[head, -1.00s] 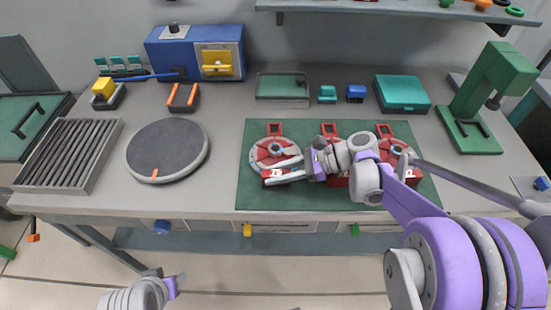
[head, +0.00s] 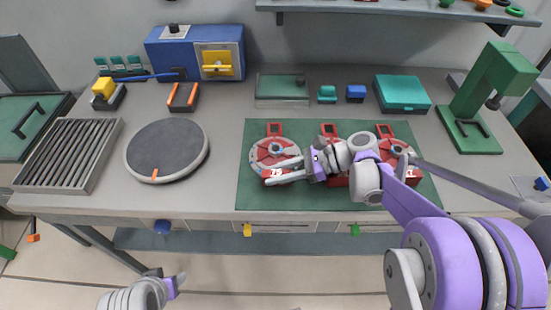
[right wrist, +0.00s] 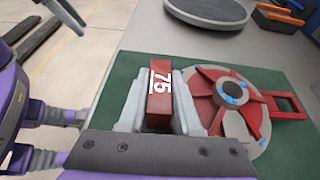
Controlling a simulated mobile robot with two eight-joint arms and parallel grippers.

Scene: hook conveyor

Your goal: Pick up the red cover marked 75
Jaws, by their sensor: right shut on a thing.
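The red cover marked 75 (right wrist: 187,88) lies on the green mat, and it is the left one of several red parts in the head view (head: 272,152). It has red ribs around a grey disc and a red block bearing the white number. My right gripper (head: 285,171) is shut on that numbered block, with one finger on each side in the right wrist view (right wrist: 158,98). The disc is still at mat level. My left gripper (head: 173,286) is at the bottom left, low in front of the table, and its jaws are unclear.
The green mat (head: 250,195) holds further red parts, partly hidden behind my right arm. A round grey turntable (head: 168,150) stands to the left, with a slatted rack (head: 68,155) beyond it. A green press (head: 480,100) stands at right. Small boxes line the back.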

